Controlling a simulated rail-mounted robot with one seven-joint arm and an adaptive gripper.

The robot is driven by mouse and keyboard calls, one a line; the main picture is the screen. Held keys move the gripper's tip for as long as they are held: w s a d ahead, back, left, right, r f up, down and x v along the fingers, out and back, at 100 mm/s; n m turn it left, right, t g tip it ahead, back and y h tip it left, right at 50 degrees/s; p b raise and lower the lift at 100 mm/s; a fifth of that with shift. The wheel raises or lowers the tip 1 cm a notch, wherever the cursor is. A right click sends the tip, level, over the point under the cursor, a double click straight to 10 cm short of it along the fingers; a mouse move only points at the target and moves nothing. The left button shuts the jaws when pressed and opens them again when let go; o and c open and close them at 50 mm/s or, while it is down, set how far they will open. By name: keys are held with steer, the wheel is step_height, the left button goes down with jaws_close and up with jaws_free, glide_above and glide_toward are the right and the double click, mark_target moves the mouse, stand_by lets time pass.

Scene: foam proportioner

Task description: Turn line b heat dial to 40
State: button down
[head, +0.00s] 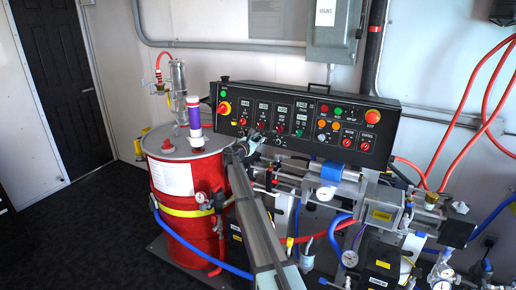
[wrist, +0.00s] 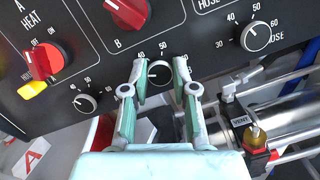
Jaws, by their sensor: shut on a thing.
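The line B heat dial (wrist: 159,73) is a small round black knob with a pale rim, below the red B switch (wrist: 128,12) in the wrist view. My gripper (wrist: 160,65) has one finger on each side of this dial and is shut on it. The 40 mark shows at the dial's upper left and the 50 mark above it; a finger covers the lower-left scale. A pale pointer line seems to point left, but the exact reading is unclear. In the head view my gripper (head: 252,142) is at the lower left of the black control panel (head: 300,92), where the dial is hidden.
The A heat dial (wrist: 85,103) sits to the left and the hose dial (wrist: 256,36) to the right. A red A heat switch with a yellow tab (wrist: 40,65) is at upper left. Pipes and a vent valve (wrist: 256,138) lie below the panel. A red drum (head: 185,225) stands left.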

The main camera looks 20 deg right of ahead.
steer(key=m+g+b, duration=0.1)
steer(key=m+b, duration=0.4)
steer(key=shift+w+f+b, duration=0.1)
steer(key=shift+f+b, duration=0.05)
steer(key=shift+b, duration=0.15)
steer(key=m+b, duration=0.3)
steer(key=shift+r+g, duration=0.2)
steer(key=shift+g, duration=0.1)
steer(key=shift+m, duration=0.3)
steer(key=c, duration=0.9)
jaws_free()
steer(key=shift+d, duration=0.1)
steer(key=v, duration=1.2)
